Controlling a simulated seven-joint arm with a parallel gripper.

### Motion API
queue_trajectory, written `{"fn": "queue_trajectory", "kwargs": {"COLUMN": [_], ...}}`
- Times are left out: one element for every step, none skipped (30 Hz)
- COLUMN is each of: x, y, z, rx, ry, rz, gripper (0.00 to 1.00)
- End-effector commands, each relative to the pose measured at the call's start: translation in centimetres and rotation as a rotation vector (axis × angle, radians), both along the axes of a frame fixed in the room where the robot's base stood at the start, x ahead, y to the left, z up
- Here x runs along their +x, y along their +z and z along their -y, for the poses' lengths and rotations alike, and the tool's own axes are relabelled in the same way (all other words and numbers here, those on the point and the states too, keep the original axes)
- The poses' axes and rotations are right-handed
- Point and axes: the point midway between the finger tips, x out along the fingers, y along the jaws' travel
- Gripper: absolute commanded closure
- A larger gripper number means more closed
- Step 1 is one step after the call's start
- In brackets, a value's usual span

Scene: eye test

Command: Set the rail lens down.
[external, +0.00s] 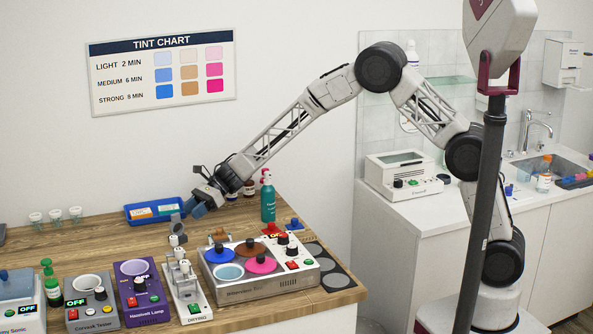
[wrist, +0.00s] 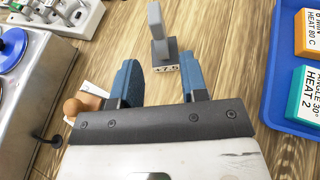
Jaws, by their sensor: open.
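I cannot tell for certain that this is the rail lens. The white drying rail (external: 188,290) holds several small pieces; part of it shows in the wrist view (wrist: 60,12).
The blue tray (external: 155,211) with labelled boxes is close to my gripper; its rim (wrist: 270,95) lies right of my fingers. The dye bath machine (external: 260,283), a purple lamp unit (external: 158,290) and a teal bottle (external: 268,203) stand around.

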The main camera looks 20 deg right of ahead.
Motion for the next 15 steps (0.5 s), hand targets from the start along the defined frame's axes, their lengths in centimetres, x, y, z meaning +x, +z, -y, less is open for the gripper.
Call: {"fn": "queue_trajectory", "kwargs": {"x": [0.0, 0.1, 0.2, 0.3, 0.5, 0.8, 1.1, 1.4, 1.9, 2.4, 2.8, 3.6, 4.2, 4.8, 5.7], "y": [0.0, 0.1, 0.2, 0.3, 0.4, 0.7, 1.0, 1.4, 1.9, 2.4, 2.8, 3.5, 4.2, 4.8, 5.6], "z": [0.0, 0.1, 0.2, 0.3, 0.4, 0.7, 1.0, 1.3, 1.8, 2.2, 2.7, 3.5, 4.1, 4.9, 5.9], "rx": [0.000, 0.000, -0.001, -0.002, -0.003, -0.006, -0.009, -0.011, -0.013, -0.017, -0.020, -0.025, -0.028, -0.030, -0.035], "ry": [-0.001, -0.004, -0.009, -0.016, -0.025, -0.042, -0.058, -0.076, -0.108, -0.134, -0.162, -0.208, -0.244, -0.284, -0.340], "rz": [0.000, -0.001, -0.003, -0.005, -0.008, -0.013, -0.018, -0.026, -0.036, -0.046, -0.059, -0.077, -0.091, -0.107, -0.132], "gripper": [0.60, 0.60, 0.60, 0.60, 0.60, 0.60, 0.60, 0.60, 0.60, 0.60, 0.60, 0.60, 0.60, 0.60, 0.60]}}
